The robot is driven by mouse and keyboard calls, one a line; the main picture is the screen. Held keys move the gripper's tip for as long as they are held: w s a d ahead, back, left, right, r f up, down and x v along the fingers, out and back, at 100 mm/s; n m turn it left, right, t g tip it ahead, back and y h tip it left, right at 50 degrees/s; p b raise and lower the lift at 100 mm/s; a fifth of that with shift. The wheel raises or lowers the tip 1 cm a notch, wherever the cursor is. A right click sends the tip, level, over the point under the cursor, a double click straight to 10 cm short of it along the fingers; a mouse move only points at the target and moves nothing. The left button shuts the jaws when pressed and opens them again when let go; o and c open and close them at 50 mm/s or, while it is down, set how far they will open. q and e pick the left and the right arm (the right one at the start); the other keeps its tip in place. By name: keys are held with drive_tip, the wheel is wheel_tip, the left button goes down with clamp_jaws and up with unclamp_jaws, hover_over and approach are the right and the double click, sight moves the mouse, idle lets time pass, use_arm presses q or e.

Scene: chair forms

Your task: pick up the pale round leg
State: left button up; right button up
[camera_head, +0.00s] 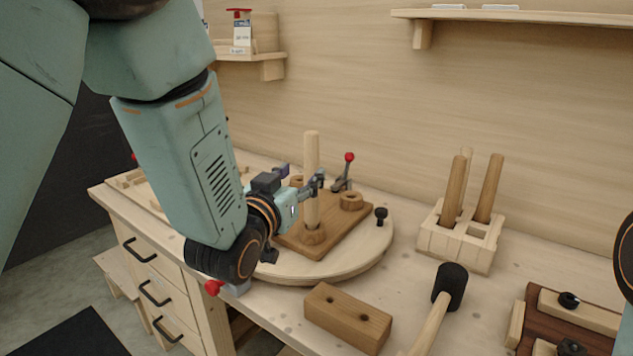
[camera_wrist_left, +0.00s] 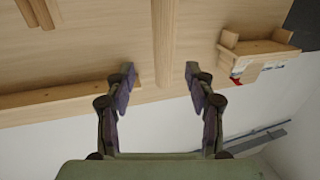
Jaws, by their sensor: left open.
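The pale round leg (camera_head: 311,165) stands upright in a wooden ring on a brown board on the round turntable (camera_head: 365,262). My left gripper (camera_head: 318,184) reaches in from the left at the leg's mid-height, its fingers close to the leg. In the left wrist view my left gripper (camera_wrist_left: 158,76) is open. There the pale leg (camera_wrist_left: 163,35) comes down from the top edge, and its end lies in the gap between the fingertips. I cannot tell whether a finger touches it.
A drilled wooden block (camera_head: 347,318) and a black-headed mallet (camera_head: 450,287) lie in front. A red-knobbed clamp (camera_head: 348,170) stands behind the leg, and a black knob (camera_head: 381,216) sits to its right.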

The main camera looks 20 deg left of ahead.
sight(309, 162)
use_arm(q)
drive_tip(key=shift+w+f, duration=0.1)
drive_tip(key=shift+w, duration=0.45)
drive_tip(key=shift+w+r, duration=0.3)
drive_tip(key=shift+w, duration=0.15)
drive_tip(key=w, duration=0.5)
drive_tip(key=shift+w+f, duration=0.3)
drive_tip(key=shift+f, duration=0.1)
drive_tip(key=shift+s+r, duration=0.2)
drive_tip(key=shift+r, duration=0.05)
drive_tip(key=shift+w+f, duration=0.2)
drive_tip(key=shift+w, duration=0.1)
drive_tip(key=c, duration=0.4)
drive_tip(key=shift+s+r, duration=0.15)
drive_tip(key=shift+s, duration=0.1)
drive_tip(key=c, duration=0.6)
drive_tip(key=shift+w, duration=0.2)
clamp_jaws()
